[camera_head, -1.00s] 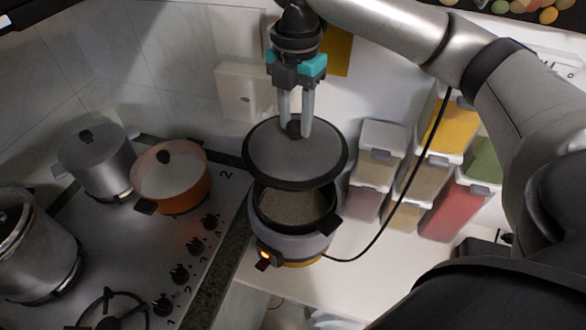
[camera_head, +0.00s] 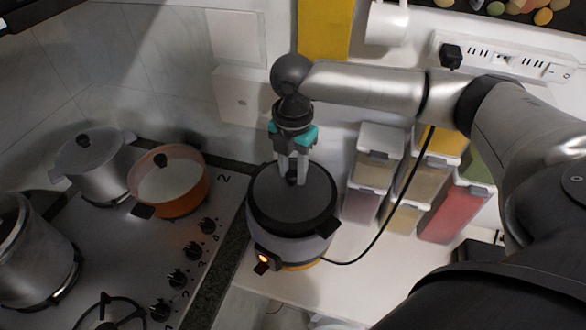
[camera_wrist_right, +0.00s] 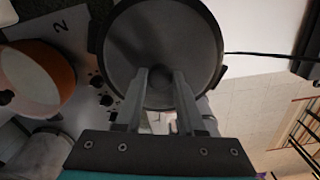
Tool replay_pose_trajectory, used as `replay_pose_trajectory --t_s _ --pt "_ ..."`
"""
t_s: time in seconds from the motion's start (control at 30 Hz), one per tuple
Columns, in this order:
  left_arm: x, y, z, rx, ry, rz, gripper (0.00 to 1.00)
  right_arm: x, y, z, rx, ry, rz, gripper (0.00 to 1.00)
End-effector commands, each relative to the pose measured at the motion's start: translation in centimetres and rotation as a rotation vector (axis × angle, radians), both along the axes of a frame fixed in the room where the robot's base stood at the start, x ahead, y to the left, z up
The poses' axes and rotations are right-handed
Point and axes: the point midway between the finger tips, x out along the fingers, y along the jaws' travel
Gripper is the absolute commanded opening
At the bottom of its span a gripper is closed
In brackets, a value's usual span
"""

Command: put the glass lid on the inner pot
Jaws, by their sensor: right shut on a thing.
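The glass lid (camera_head: 290,208), a dark-rimmed grey disc with a black knob, lies over the mouth of the cooker on the counter. The inner pot is hidden beneath it; the cooker body (camera_head: 288,245) with its glowing orange light shows below. My right gripper (camera_head: 293,178) points down and is shut on the lid's knob. In the right wrist view the lid (camera_wrist_right: 168,45) fills the top middle, with the fingers (camera_wrist_right: 160,85) reaching onto its centre. I cannot tell whether the lid rests fully on the rim. My left gripper is not in view.
The stove with an orange pot (camera_head: 180,190) and a steel pot (camera_head: 92,165) is at the left. Stacked spice containers (camera_head: 378,160) stand right of the cooker. A black cord (camera_head: 385,222) runs from the cooker to the right.

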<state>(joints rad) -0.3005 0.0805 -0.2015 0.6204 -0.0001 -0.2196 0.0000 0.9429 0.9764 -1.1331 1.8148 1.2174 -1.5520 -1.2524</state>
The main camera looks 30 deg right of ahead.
Motion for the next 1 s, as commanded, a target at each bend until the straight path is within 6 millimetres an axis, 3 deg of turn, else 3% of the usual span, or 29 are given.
replay_pose_trajectory --t_s 0.03,0.3,0.63,0.77,1.0 --pt "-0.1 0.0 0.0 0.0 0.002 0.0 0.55 -0.2 0.0 -0.3 -0.002 0.007 0.002 0.39" --pt "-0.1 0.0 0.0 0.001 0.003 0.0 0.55 -0.2 0.0 -0.2 -0.002 0.006 0.001 0.68" --pt "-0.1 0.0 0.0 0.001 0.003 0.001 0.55 -0.1 0.0 0.5 -0.001 0.003 0.001 0.68" --pt "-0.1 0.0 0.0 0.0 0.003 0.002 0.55 0.0 0.0 2.4 0.0 0.001 0.002 0.68" --pt "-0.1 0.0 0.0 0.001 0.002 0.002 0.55 0.0 0.0 7.6 -0.001 0.0 0.001 0.68"
